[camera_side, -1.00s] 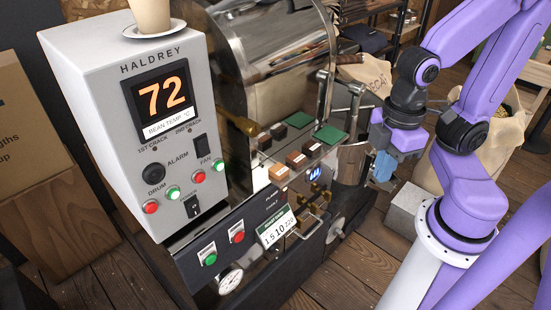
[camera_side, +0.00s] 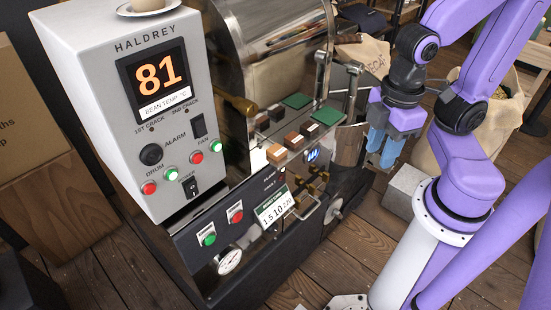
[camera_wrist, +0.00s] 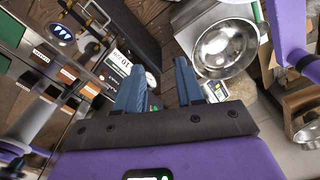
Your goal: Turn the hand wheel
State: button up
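A small grey round part (camera_side: 334,211), which looks like the hand wheel, is low on the right end of the roasting machine in the side view. It is small there and partly in shadow, and I cannot clearly pick it out in the wrist view. My gripper (camera_side: 382,161) hangs above and to the right of it, blue fingers pointing down, apart from the machine. In the wrist view my gripper (camera_wrist: 160,66) shows a gap between its fingers with nothing held.
The grey control panel (camera_side: 140,170) reads 81. Two levers (camera_side: 321,85) and a glass shelf with colored blocks (camera_side: 298,101) stand left of my gripper. A grey block (camera_side: 405,188) is on the floor below it. A metal bowl (camera_wrist: 224,48) shows in the wrist view.

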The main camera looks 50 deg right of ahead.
jog(key=o, duration=0.4)
jog(key=shift+o, duration=0.2)
jog(key=w+a+r+m+t+y, duration=0.1)
jog(key=w+r+m+t+y, duration=0.2)
jog(key=w+r, duration=0.45)
jog(key=w+a+r+m+t+y, duration=0.1)
jog(key=w+r+m+t, duration=0.25)
jog(key=w, duration=0.75)
jog(key=w+d+r+m+t+h, duration=0.1)
jog(key=w+d+r+m+t, duration=0.2)
jog(key=r, duration=0.4)
jog(key=w+d+r+m+t+h, duration=0.1)
jog(key=w+d+r+t+h, duration=0.15)
jog(key=d+r+t, duration=0.35)
jog(key=w+d+r+m+t+h, duration=0.1)
jog(key=w+d+r+m+t, duration=0.15)
jog(key=r, duration=0.45)
jog(key=shift+n, duration=0.5)
jog(key=w, duration=1.8)
jog(key=shift+d, duration=0.4)
jog(key=shift+r, duration=0.1)
jog(key=shift+s, duration=0.1)
grip_shut()
